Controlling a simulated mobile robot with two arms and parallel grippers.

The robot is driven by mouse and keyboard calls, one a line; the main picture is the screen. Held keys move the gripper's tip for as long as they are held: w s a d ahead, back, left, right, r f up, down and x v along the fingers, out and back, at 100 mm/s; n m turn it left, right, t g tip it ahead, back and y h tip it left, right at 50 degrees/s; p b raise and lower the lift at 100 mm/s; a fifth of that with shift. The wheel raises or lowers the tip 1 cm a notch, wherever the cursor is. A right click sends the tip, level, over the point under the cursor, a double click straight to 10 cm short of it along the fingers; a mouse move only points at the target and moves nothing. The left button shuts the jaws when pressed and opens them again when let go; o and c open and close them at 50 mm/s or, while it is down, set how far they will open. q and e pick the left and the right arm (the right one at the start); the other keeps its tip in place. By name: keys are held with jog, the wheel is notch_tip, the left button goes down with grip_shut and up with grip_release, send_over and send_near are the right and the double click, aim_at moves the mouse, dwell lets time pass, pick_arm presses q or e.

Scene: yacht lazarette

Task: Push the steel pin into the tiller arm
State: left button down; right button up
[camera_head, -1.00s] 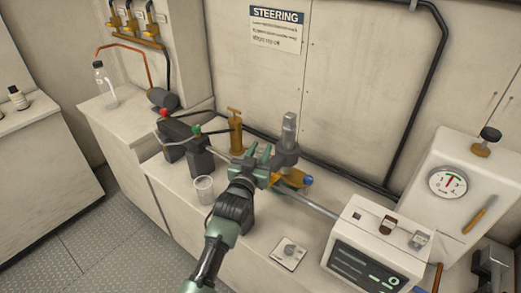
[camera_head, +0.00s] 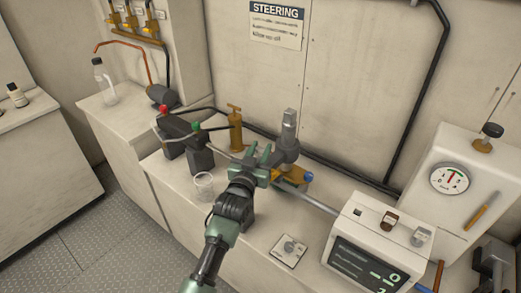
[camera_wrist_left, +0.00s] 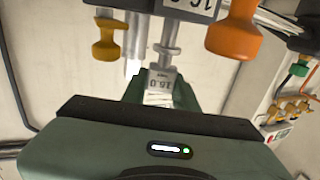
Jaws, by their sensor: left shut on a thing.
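My left gripper (camera_head: 265,157) is shut at the grey post and the ochre arm on the bench. In the left wrist view its dark green fingers close on a small pale piece marked 16.0 (camera_wrist_left: 160,76), which I take as the steel pin. A thin bright shaft (camera_wrist_left: 169,35) runs from it up to a dark block with a printed label (camera_wrist_left: 195,8). The ochre tiller arm (camera_head: 291,185) shows partly behind the gripper, below the upright grey post (camera_head: 288,130). The pin is hidden in the head view, and how deep it sits cannot be told. My right gripper is out of view.
A clear cup (camera_head: 204,186) stands close left of my left wrist. A brass pump-like part (camera_head: 235,125) and dark blocks (camera_head: 182,135) stand behind. A white display box (camera_head: 375,250) is at right, with a small plate (camera_head: 289,251) before it. The front bench is mostly clear.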

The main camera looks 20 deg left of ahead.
pick_arm(q)
jog(key=shift+f+b, duration=0.8)
jog(key=shift+f, duration=0.35)
dwell(0.5)
jog(key=c, duration=1)
grip_release()
jog(key=shift+s+b, duration=0.6)
jog(key=shift+s, duration=3.35)
